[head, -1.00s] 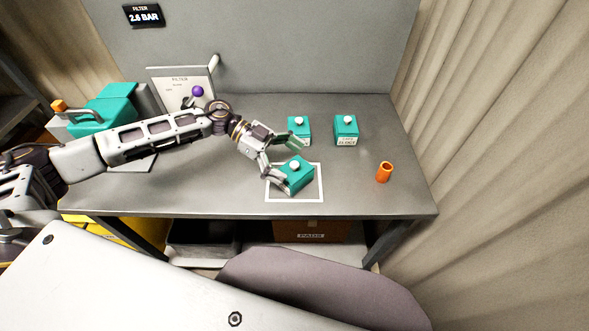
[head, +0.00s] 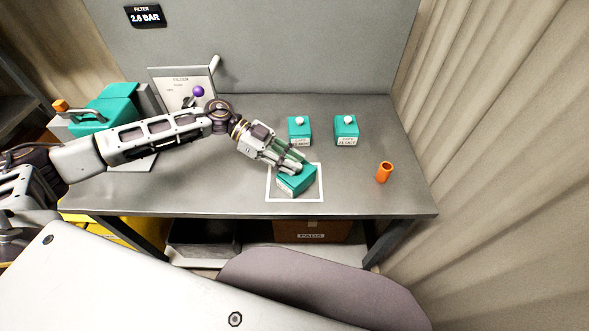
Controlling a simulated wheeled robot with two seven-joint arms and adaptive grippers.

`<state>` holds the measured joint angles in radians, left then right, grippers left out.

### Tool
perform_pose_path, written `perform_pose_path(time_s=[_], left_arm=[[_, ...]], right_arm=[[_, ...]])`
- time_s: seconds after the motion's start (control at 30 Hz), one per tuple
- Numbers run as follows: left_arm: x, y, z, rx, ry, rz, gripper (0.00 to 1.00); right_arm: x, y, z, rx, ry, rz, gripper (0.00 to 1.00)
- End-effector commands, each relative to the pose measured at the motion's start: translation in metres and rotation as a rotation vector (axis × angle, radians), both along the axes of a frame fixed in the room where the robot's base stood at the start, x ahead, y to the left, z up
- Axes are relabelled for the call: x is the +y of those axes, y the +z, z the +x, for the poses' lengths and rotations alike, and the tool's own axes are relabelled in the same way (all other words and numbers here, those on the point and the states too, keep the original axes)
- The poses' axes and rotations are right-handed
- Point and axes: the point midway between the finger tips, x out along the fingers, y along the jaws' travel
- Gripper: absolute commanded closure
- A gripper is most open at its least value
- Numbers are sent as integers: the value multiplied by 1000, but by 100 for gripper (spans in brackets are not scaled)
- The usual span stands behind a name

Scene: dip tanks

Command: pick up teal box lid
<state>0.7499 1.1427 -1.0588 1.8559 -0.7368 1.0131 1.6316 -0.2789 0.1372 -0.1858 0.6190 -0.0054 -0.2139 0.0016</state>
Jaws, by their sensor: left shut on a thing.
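A teal box (head: 297,181) sits inside a white square outline on the grey table, turned at an angle. Its lid has a white knob, which my fingers now hide. My left gripper (head: 297,167) is over the top of this box, its fingers shut on the lid's knob. The lid appears to be still on the box; I see no gap between them. Two more teal boxes with white-knobbed lids and white labels stand behind, one at the back middle (head: 299,131) and one at the back right (head: 346,131). My right gripper is not in view.
An orange cup-like cylinder (head: 384,172) stands at the right of the table. The table (head: 220,190) is clear left of the white outline.

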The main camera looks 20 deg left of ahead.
Motion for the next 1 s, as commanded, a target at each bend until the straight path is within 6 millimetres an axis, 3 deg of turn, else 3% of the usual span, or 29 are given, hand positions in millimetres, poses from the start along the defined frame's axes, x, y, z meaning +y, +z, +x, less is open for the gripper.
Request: perform_pose_path(time_s=[0.03,0.37,0.67,1.0], left_arm=[[2,-11,-2,11,2,12,94],[3,-7,-2,10,4,13,94],[2,27,0,2,3,9,94],[64,29,8,4,7,8,94]], right_arm=[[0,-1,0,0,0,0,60],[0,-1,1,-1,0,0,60],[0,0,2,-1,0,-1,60],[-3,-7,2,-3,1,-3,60]])
